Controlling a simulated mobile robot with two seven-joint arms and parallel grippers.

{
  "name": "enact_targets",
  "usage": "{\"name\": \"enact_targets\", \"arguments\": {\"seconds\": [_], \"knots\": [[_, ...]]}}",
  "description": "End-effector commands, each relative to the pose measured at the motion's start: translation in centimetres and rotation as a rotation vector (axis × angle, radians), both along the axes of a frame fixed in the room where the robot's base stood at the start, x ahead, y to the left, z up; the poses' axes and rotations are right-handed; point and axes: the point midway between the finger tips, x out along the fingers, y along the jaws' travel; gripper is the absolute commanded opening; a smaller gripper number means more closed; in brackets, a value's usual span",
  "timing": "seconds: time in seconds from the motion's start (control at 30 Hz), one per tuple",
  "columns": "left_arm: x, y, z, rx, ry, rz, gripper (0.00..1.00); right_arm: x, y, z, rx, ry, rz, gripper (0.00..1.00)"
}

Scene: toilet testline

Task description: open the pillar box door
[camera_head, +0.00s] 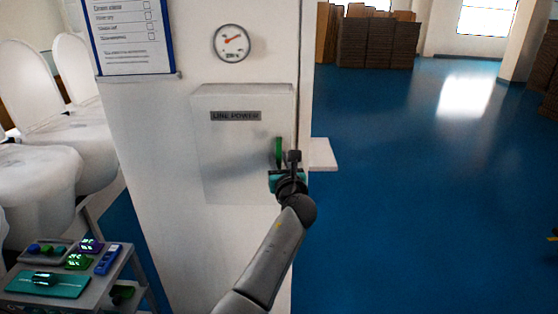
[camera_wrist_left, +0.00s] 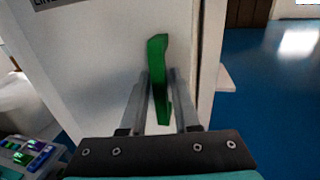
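The pillar box (camera_head: 240,150) is a pale box on the white pillar, labelled "LINE POWER". Its door looks closed in the head view. A green handle (camera_head: 278,151) stands upright near its right edge; it also shows in the left wrist view (camera_wrist_left: 157,70). My left gripper (camera_head: 291,160) is at the handle, on the box's right side. In the left wrist view my left gripper (camera_wrist_left: 159,75) has one finger on each side of the handle, with gaps showing lower down; contact at the tips is unclear. My right gripper is not in view.
A gauge (camera_head: 232,43) and a checklist board (camera_head: 129,36) are on the pillar. A small white ledge (camera_head: 322,154) juts out right of the box. A cart (camera_head: 95,286) with small parts stands at lower left, near white toilets (camera_head: 50,150). Blue floor is free at right.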

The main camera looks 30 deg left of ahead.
Motion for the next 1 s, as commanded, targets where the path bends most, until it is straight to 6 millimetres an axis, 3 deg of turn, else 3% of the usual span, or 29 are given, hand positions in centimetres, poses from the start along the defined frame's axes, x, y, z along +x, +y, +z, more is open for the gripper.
{"name": "enact_targets", "arguments": {"seconds": [0.07, 0.33, 1.0], "knots": [[-0.01, 0.01, 0.02, 0.000, 0.000, 0.000, 0.30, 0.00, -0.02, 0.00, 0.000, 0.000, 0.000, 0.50], [-0.03, -0.01, 0.00, 0.000, 0.000, 0.000, 0.01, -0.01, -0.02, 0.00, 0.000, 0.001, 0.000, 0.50], [-0.04, -0.05, -0.04, -0.001, 0.001, 0.000, 0.00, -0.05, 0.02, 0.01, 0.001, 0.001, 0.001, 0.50]]}}
